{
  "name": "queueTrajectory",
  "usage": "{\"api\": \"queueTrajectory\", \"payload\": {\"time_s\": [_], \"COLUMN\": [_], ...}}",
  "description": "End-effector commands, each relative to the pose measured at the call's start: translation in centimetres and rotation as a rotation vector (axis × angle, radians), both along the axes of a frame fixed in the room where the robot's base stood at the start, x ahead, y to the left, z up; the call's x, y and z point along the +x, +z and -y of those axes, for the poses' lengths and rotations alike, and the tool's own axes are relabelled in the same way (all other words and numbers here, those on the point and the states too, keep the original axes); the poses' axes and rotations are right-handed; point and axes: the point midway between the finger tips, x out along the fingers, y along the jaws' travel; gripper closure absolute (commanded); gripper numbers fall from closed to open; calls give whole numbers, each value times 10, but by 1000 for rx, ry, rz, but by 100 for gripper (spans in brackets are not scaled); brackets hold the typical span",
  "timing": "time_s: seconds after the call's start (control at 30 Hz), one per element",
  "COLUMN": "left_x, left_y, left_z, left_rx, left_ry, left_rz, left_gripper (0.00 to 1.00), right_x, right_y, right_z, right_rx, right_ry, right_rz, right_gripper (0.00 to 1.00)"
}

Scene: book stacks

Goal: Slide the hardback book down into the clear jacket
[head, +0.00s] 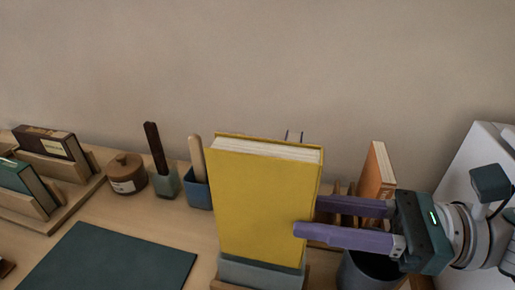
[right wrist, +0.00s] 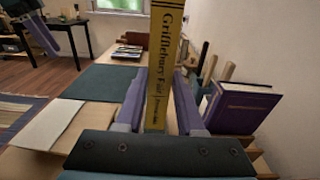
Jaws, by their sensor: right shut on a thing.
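The yellow hardback book (head: 262,200) stands upright near the middle of the head view, page edges on top. Its yellow spine (right wrist: 163,65) with dark lettering faces me in the right wrist view. My right gripper (head: 308,216) comes in from the right, shut on the book with one purple finger on each cover. A grey-blue, see-through-looking band (head: 262,273) at the book's lower end looks like the clear jacket; how far the book sits inside it is hidden. My left gripper (right wrist: 42,36) shows partly at upper left in the right wrist view, away from the book.
A dark green mat (head: 110,258) lies left of the book. Two small pots, one blue (head: 198,193), and a round brown jar (head: 127,175) stand behind it. Wooden racks with books (head: 60,160) are at far left. An orange book (head: 377,170) stands behind my right gripper.

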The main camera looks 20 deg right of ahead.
Motion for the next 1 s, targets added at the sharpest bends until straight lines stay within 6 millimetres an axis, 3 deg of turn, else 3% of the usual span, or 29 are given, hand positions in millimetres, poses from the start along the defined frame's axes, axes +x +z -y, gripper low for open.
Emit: {"api": "queueTrajectory", "payload": {"time_s": [1.0], "left_x": [0], "left_y": [6], "left_z": [2], "left_rx": [-7], "left_ry": [5], "left_rz": [1], "left_gripper": [50], "right_x": [0], "right_y": [1], "right_z": [0], "right_rx": [1], "right_ry": [0], "right_rz": [3], "right_gripper": [100]}}
